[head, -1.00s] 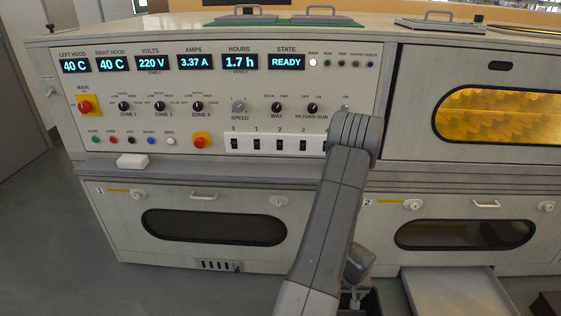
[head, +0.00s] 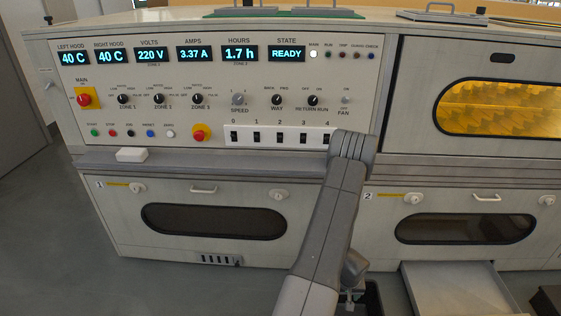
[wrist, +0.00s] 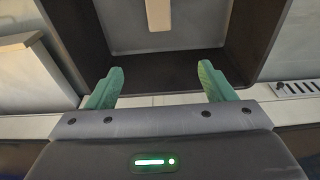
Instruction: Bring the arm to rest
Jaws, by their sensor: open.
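My gripper (wrist: 161,88) shows in the wrist view with its two green fingers spread apart and nothing between them. Beyond the fingers is a dark-walled open bin or box (wrist: 160,72) with a grey inside and a pale strip. In the head view my grey arm rises from the bottom and bends in front of the machine's panel, near the white switch strip (head: 283,136). My gripper is not clearly visible there, hidden low behind the arm.
The burn-in machine's control panel (head: 215,75) reads READY. Below it are door 1 (head: 125,222) and door 2 (head: 380,215), both shut. A pale tray (head: 455,290) juts out at the lower right, near a dark box (head: 374,298). Open floor (head: 60,250) lies at the left.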

